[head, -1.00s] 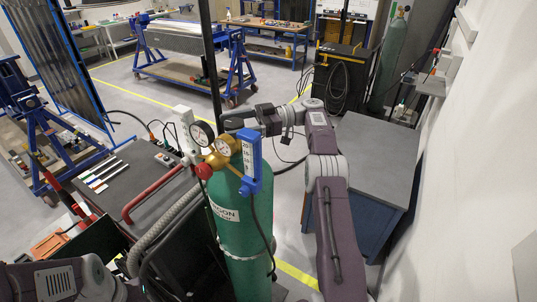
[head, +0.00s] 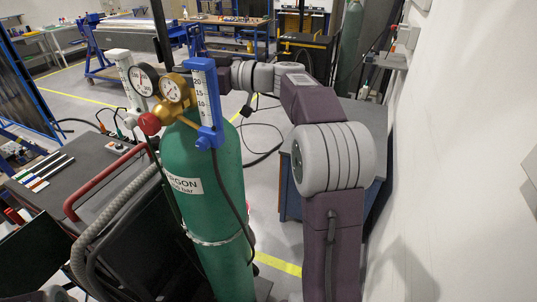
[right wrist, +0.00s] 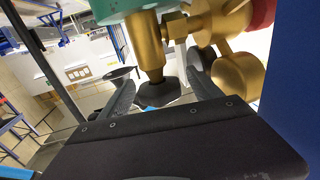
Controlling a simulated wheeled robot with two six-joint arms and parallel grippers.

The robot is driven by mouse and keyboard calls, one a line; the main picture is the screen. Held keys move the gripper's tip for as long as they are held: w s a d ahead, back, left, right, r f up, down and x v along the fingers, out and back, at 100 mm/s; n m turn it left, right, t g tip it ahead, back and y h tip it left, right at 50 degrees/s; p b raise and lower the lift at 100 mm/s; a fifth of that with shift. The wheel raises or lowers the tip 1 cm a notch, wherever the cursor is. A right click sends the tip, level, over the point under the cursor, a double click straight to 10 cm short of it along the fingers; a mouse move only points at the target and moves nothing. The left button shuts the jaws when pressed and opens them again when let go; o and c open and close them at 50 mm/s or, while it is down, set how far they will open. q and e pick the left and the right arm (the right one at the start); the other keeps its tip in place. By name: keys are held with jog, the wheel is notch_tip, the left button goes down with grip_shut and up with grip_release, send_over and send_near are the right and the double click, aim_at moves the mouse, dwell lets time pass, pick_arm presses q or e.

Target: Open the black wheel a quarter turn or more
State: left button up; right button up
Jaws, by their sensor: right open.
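The black wheel (right wrist: 160,93) sits at the end of a brass valve stem (right wrist: 147,45) in the right wrist view. My right gripper (right wrist: 162,82) is open, with one finger on each side of the wheel. I cannot tell whether either finger touches it. In the head view the green argon cylinder (head: 213,210) stands upright. My right arm reaches behind its top from the right. The blue flowmeter (head: 206,95) and the gauges hide the wheel and fingers there. My left gripper is not in view.
Two round gauges (head: 174,91) and a red knob (head: 149,123) crowd the cylinder top. A red handle bar (head: 100,185) and a grey hose (head: 110,222) lie left of the cylinder. A grey-topped cabinet (head: 372,150) stands behind my right arm, near the white wall (head: 455,150).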

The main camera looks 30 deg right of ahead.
jog(key=shift+s+a+r+m+t+h+p, duration=0.1)
jog(key=shift+r+m+t+h+p, duration=0.3)
jog(key=shift+m+t+h+p, duration=0.15)
jog(key=s+d+b, duration=0.1)
jog(key=s+d+f+b, duration=0.1)
jog(key=b, duration=0.1)
jog(key=shift+s+d+f+h, duration=0.2)
jog(key=shift+s+h, duration=0.05)
jog(key=shift+h, duration=0.1)
jog(key=b+v, duration=0.3)
jog(key=v, duration=0.3)
jog(key=w+d+f+m+t+h+p, duration=0.1)
jog(key=w+d+f+m+h+p, duration=0.1)
jog(key=d+f+m+p, duration=0.25)
jog(key=w+d+f+m+h+p, duration=0.2)
jog(key=d+f+m, duration=0.25)
jog(key=m, duration=0.25)
jog(key=s+d+f+m+h, duration=0.1)
jog(key=d+f+m+h, duration=0.1)
jog(key=f+m, duration=0.6)
jog(key=s+d+f+m+g+h, duration=0.1)
jog(key=s+d+f+m+h, duration=0.1)
jog(key=f+m, duration=0.6)
jog(key=m+p, duration=0.1)
jog(key=m, duration=0.3)
jog(key=shift+s, duration=0.2)
jog(key=shift+f+g, duration=0.1)
jog(key=shift+g, duration=0.15)
